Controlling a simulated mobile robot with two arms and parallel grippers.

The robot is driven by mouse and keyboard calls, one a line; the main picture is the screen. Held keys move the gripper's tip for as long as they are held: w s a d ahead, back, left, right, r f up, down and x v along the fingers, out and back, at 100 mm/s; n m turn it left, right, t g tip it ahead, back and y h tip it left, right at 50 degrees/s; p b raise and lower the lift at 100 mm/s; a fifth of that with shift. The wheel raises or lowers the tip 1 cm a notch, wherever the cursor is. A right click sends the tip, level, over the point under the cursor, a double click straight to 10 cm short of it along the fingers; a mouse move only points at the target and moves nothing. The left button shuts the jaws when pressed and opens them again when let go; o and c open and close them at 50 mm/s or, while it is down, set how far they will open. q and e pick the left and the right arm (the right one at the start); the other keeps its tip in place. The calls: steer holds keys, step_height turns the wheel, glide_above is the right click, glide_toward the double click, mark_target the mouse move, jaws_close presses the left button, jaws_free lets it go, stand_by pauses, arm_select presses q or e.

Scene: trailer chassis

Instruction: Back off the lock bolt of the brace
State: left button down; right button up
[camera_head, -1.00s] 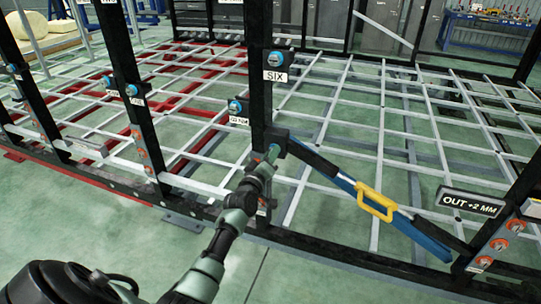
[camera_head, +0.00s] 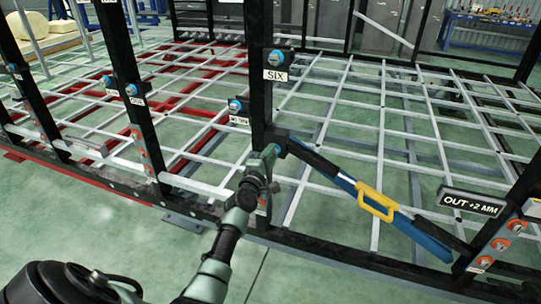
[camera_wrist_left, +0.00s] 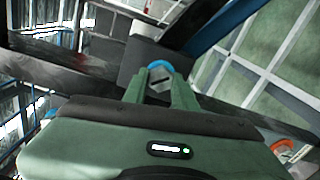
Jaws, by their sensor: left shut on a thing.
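The brace (camera_head: 338,178) is a blue and black bar with a yellow handle (camera_head: 375,202). It slopes down to the right from the black post labelled SIX (camera_head: 260,110). Its lock bolt, a grey slotted head with a blue collar (camera_wrist_left: 158,66), sits at the brace's upper end. My left gripper (camera_head: 270,154) reaches it from the front. In the left wrist view its two green fingers stand on either side of the bolt head (camera_wrist_left: 160,80), shut on it. In the head view the gripper hides most of the bolt. My right gripper is in neither view.
A sign reading OUT +2 MM (camera_head: 471,202) stands near the brace's lower end, beside a plate with orange bolts (camera_head: 500,245). Other black posts with blue-collared bolts stand to the left. A light grey lattice fills the chassis. Green floor is clear in front.

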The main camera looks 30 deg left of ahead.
arm_select(q)
steer(key=shift+w+r+n, duration=0.1)
steer(key=shift+r+n, duration=0.3)
steer(key=shift+n, duration=0.4)
steer(key=c, duration=1.5)
jaws_free()
steer(key=o, duration=0.4)
steer(key=shift+f, duration=0.1)
steer(key=v, duration=0.7)
steer(key=shift+s+d+f, duration=0.15)
steer(key=shift+s+f, duration=0.1)
